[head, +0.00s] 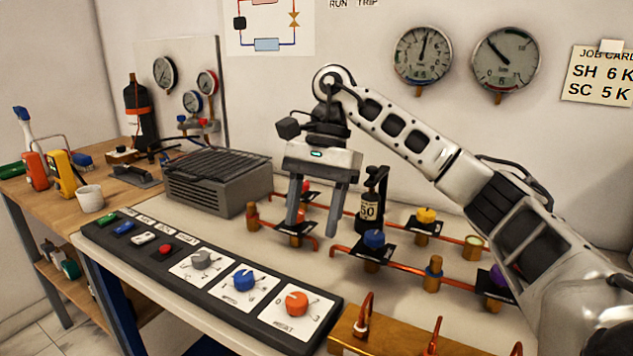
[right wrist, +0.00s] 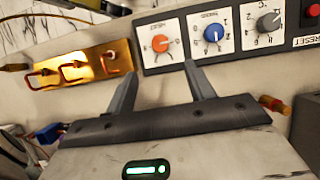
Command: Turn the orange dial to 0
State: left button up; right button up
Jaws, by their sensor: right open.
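In the right wrist view the orange dial (right wrist: 160,43) is ahead of the fingers, next to the blue dial (right wrist: 213,33). My right gripper (head: 312,224) is open and points down over the pipework behind the panel. It is apart from the dial, with empty fingers (right wrist: 158,85) in the right wrist view. My left gripper is out of view.
The panel also holds a blue dial (head: 243,280), a grey dial (head: 201,258) and several buttons. Copper pipes with a blue valve knob (head: 374,239) and a yellow one (head: 426,215) lie behind. A brass block (head: 385,332) sits right of the panel.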

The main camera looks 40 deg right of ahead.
jog(key=p+v, duration=0.1)
jog(key=v, duration=0.2)
jog(key=shift+d+r, duration=0.15)
jog(key=shift+r, duration=0.05)
dwell(0.3)
